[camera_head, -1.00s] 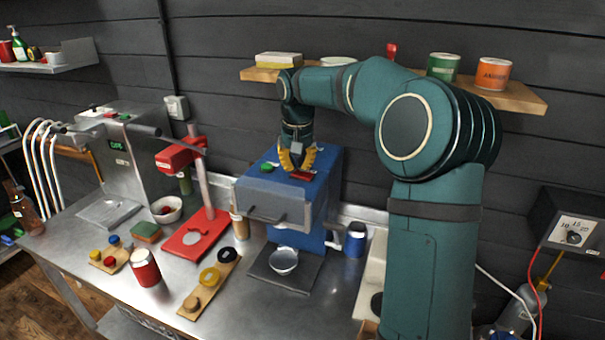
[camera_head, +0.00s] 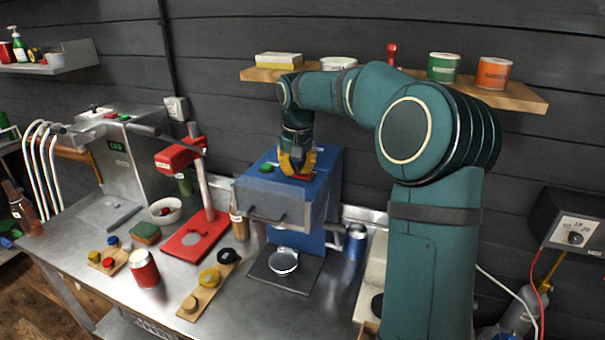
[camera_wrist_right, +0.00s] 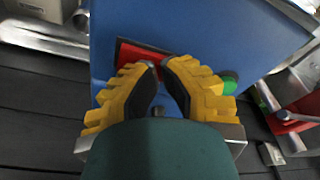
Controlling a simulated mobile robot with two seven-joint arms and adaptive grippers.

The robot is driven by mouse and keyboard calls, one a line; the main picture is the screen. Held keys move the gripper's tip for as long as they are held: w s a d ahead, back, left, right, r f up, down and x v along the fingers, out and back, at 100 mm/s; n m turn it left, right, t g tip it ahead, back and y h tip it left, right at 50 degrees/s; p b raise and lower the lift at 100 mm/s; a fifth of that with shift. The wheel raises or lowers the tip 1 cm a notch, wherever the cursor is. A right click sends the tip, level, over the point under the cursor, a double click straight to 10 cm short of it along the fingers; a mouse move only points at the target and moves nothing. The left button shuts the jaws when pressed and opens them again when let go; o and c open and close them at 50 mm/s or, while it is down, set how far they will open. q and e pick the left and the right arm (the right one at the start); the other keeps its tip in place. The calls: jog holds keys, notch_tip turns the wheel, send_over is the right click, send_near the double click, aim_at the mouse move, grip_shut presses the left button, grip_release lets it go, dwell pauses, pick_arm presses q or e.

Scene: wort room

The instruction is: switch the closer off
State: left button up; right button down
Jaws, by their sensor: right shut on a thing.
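The blue machine (camera_head: 322,200), which looks like the closer, stands on the metal bench against the wall. On its top are a green button (camera_head: 269,168) and a red switch (camera_head: 303,177); in the right wrist view the red switch (camera_wrist_right: 132,52) and green button (camera_wrist_right: 229,83) also show. My right gripper (camera_head: 297,172) reaches down from above onto the red switch. Its yellow fingers (camera_wrist_right: 158,64) are closed together over the switch's near edge and hide part of it. My left gripper is not in view.
A silver machine (camera_head: 146,172) and a red press (camera_head: 195,236) stand to the left. A metal dish (camera_head: 284,262) sits under the blue machine. A blue can (camera_head: 355,242) stands to its right. A wooden shelf (camera_head: 515,95) with tins runs behind my arm.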

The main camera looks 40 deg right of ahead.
aim_at(297, 172)
jog(key=shift+f, duration=0.2)
jog(key=shift+r, duration=0.15)
jog(key=shift+r+p, duration=0.6)
jog(key=shift+p, duration=0.15)
notch_tip(297, 172, up, 4)
jog(key=p, duration=0.3)
jog(key=shift+f, duration=0.1)
jog(key=shift+r+p, duration=0.85)
jog(key=shift+r, duration=0.15)
jog(key=shift+f, duration=0.1)
